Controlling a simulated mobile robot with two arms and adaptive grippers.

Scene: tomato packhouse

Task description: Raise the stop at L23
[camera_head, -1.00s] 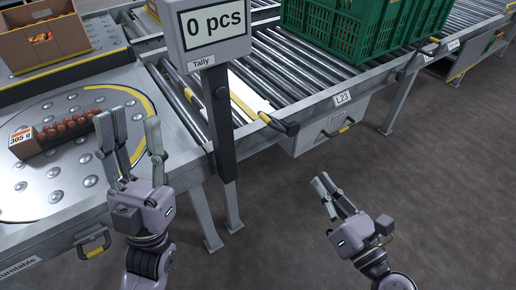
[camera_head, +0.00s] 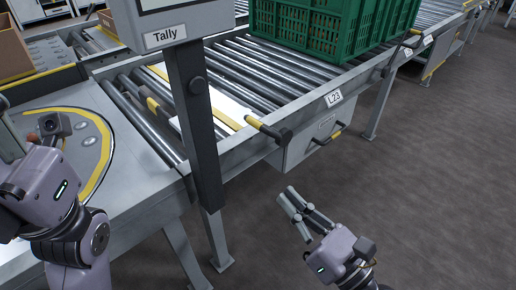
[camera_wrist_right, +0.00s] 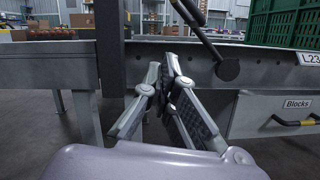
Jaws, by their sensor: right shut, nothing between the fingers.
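The L23 label (camera_head: 333,98) is on the side rail of the roller conveyor. Just left of it a stop lever (camera_head: 267,129) with a yellow sleeve and black end sticks out from the rail. A yellow-edged pale plate (camera_head: 205,100) lies among the rollers behind it. My right gripper (camera_head: 287,203) is shut and empty, below and in front of the lever, apart from it. In the right wrist view the fingers (camera_wrist_right: 168,68) point at the rail, with the lever's dark round end (camera_wrist_right: 228,69) to their right. My left gripper (camera_head: 12,142) is at the left edge, its fingers mostly cut off.
A Tally post (camera_head: 195,120) stands left of the lever, close to the rail. A green crate (camera_head: 318,30) sits on the rollers behind. A grey Blocks drawer unit (camera_head: 308,147) hangs under the rail. The turntable (camera_head: 45,115) is at the left. The floor at the right is clear.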

